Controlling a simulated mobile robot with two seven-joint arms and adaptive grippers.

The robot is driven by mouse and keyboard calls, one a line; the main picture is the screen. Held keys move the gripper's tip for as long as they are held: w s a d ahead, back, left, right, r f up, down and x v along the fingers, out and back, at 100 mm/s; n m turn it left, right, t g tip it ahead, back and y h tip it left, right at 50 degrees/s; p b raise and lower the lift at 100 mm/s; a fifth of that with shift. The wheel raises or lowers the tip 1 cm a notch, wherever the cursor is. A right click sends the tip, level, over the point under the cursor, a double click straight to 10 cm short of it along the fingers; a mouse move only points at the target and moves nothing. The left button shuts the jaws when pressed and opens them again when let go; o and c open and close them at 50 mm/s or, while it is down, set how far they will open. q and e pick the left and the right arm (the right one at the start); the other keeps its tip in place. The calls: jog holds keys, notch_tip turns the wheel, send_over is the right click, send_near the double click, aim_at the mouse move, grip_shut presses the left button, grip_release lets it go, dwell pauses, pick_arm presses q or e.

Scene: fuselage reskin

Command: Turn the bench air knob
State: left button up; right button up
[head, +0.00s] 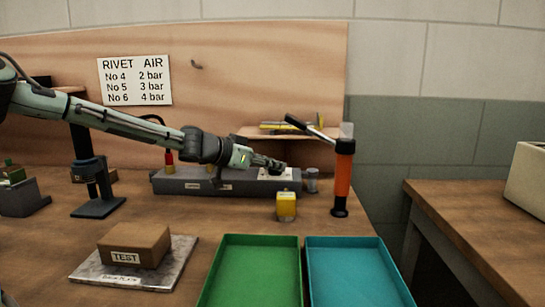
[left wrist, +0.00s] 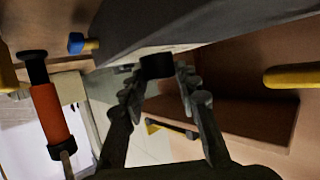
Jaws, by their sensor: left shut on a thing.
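The long grey bench unit (head: 225,187) lies at the back of the wooden bench. In the head view my left gripper (head: 275,166) reaches over its right end, and the fingers hide the knob there. In the left wrist view a short black knob (left wrist: 157,66) sits against the grey unit (left wrist: 190,28), between the fingertips of my left gripper (left wrist: 157,80). The gripper is shut on this knob. Its exact turn cannot be read. My right gripper is not in view.
An orange-and-black tool (head: 343,178) stands right of the unit, with a yellow block (head: 286,206) in front. A rivet-air sign (head: 135,80) hangs behind. Green (head: 250,275) and teal (head: 357,275) trays and a TEST block (head: 135,246) lie nearer.

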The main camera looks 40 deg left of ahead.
pick_arm(q)
jog(key=shift+a+m+g+h, duration=0.25)
jog(key=shift+m+g+h, duration=0.25)
jog(key=shift+m+h, duration=0.7)
jog(key=shift+h, duration=0.3)
jog(key=o, duration=1.2)
jog(key=shift+w, duration=0.1)
jog(key=v, duration=1.2)
